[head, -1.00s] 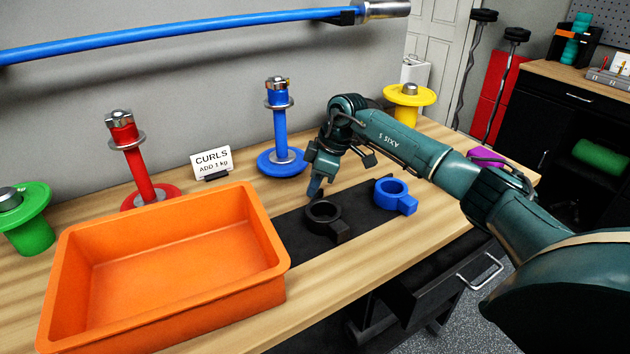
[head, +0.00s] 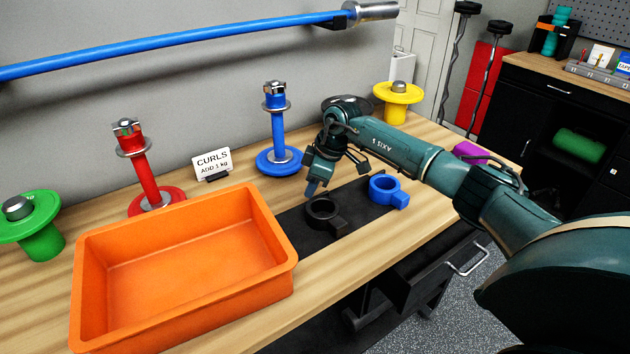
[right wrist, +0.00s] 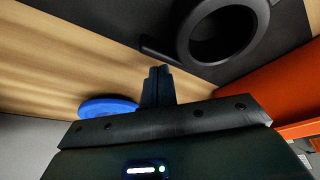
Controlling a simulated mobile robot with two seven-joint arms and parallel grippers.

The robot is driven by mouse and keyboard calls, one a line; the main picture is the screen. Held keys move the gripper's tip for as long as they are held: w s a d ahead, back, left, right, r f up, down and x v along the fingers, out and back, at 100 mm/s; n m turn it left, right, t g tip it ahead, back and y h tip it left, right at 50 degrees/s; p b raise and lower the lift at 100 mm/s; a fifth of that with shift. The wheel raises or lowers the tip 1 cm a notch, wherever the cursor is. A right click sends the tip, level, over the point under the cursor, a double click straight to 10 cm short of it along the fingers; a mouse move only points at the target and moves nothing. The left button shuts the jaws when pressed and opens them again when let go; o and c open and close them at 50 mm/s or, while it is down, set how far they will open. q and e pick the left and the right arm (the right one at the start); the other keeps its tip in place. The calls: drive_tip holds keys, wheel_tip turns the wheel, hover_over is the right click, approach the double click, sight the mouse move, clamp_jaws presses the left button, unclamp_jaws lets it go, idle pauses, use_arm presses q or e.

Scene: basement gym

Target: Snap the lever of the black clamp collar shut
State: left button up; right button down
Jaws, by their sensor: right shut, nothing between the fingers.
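The black clamp collar (head: 323,215) lies flat on the dark mat (head: 291,219), its ring toward the back and its block toward the front right. Its lever cannot be told apart clearly against the dark mat. My right gripper (head: 312,190) is shut and empty, pointing down just behind the collar's ring. In the right wrist view the shut fingertips (right wrist: 158,72) are close to the collar ring (right wrist: 222,30) and look apart from it. A thin dark bar (right wrist: 160,50) sticks out from the ring near the fingertips. My left gripper is not in view.
A blue collar (head: 385,190) lies on the mat to the right. The orange bin (head: 283,270) stands to the left. Blue (head: 279,130) and red (head: 147,175) dumbbell posts stand behind, with a CURLS sign (head: 211,163) between them. A yellow plate (head: 397,92) is at the back right.

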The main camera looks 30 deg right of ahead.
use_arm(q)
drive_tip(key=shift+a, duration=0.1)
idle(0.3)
